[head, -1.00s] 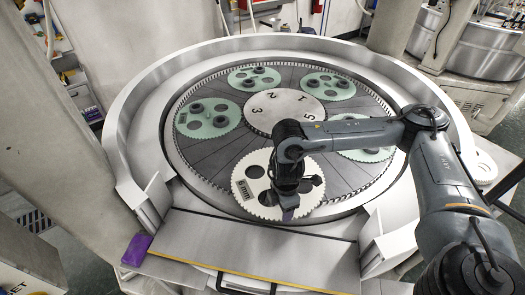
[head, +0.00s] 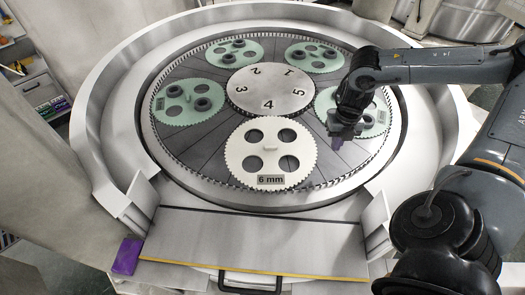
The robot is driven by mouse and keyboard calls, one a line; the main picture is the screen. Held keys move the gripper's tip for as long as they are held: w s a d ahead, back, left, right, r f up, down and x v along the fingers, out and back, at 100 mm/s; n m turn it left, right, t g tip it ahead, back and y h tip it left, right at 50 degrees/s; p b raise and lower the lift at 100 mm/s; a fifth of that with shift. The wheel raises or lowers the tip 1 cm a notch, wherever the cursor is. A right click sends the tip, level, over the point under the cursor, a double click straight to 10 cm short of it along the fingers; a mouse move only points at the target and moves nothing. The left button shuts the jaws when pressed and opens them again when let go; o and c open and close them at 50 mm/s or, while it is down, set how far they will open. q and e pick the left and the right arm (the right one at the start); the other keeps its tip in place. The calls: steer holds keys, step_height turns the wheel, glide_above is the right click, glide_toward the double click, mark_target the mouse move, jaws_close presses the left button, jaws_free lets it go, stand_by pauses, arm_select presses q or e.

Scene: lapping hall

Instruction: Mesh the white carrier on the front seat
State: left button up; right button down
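The white toothed carrier (head: 270,165) lies on the front seat of the round lapping plate, in front of the numbered hub (head: 270,82), beside the number 4. It looks flat, with its 6 mm label toward the front and a small grip in its middle. Its rim is close to the hub and to the outer pin ring (head: 230,187); I cannot tell whether the teeth are engaged. My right gripper (head: 344,138) is clear of the white carrier, to its right, in front of the right green carrier (head: 376,118). Its finger gap is unclear. My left gripper is out of view.
Other green carriers with dark round parts sit around the hub, such as the left one (head: 188,103). A pale raised wall (head: 98,125) rings the plate. A flat front ledge (head: 250,240) has a purple block (head: 128,257) at its left end.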

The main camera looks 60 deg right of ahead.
steer(key=shift+s+d+r+n, duration=0.3)
steer(key=shift+d+r+n, duration=0.3)
steer(key=shift+n, duration=0.1)
steer(key=shift+s+d+r+n, duration=0.25)
steer(key=shift+d+r+n, duration=0.35)
steer(key=shift+n, duration=0.1)
steer(key=shift+a, duration=0.1)
